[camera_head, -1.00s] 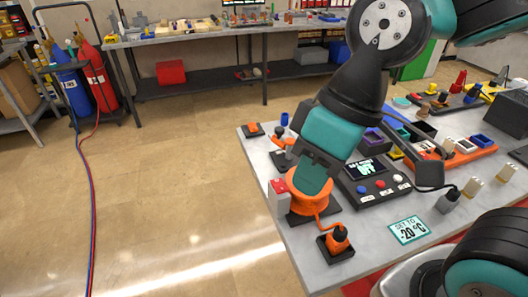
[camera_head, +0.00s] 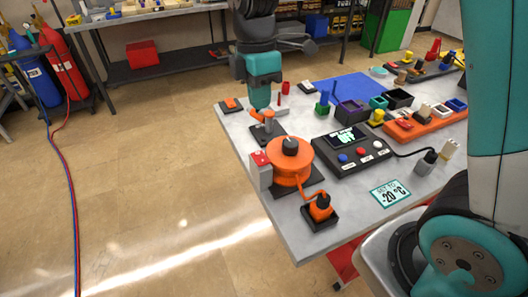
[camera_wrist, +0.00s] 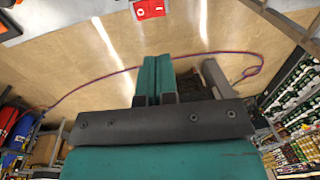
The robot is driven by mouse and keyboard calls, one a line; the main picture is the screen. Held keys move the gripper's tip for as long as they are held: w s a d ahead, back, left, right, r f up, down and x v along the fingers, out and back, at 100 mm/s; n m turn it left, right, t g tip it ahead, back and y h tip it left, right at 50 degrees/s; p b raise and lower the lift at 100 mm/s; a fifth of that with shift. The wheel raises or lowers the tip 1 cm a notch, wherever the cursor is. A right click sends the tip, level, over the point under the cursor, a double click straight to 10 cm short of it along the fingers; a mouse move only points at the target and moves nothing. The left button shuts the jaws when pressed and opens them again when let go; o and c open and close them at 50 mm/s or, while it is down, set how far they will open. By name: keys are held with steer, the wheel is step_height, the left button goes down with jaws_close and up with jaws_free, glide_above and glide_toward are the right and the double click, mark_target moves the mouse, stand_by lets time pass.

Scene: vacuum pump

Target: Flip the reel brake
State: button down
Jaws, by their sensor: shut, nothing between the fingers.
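The orange reel (camera_head: 289,166) with a dark hub stands on a dark base near the table's left edge. Beside it on the left is a grey post with a red top (camera_head: 260,158), which looks like the reel brake; I cannot clearly tell its position. A red block with white marks (camera_wrist: 150,9) shows at the top edge of the wrist view, probably the same red top. My gripper (camera_head: 261,103) is beyond the reel, pointing down over a small orange-and-grey device, apart from the red top. In the wrist view its teal fingers (camera_wrist: 155,75) are together and empty.
Right of the reel is a black control box (camera_head: 350,148) with a small screen and buttons. An orange plug (camera_head: 320,208) on a dark base is in front, and a "-20 °C" card (camera_head: 390,193) lies to its right. Several small bins crowd the back right.

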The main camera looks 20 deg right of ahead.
mark_target(264, 161)
steer(key=f+p, duration=0.1)
steer(key=f, duration=0.3)
steer(key=s+f+p, duration=0.1)
steer(key=f, duration=0.4)
steer(key=f+p, duration=0.1)
steer(key=f, duration=0.4)
steer(key=shift+s, duration=0.4)
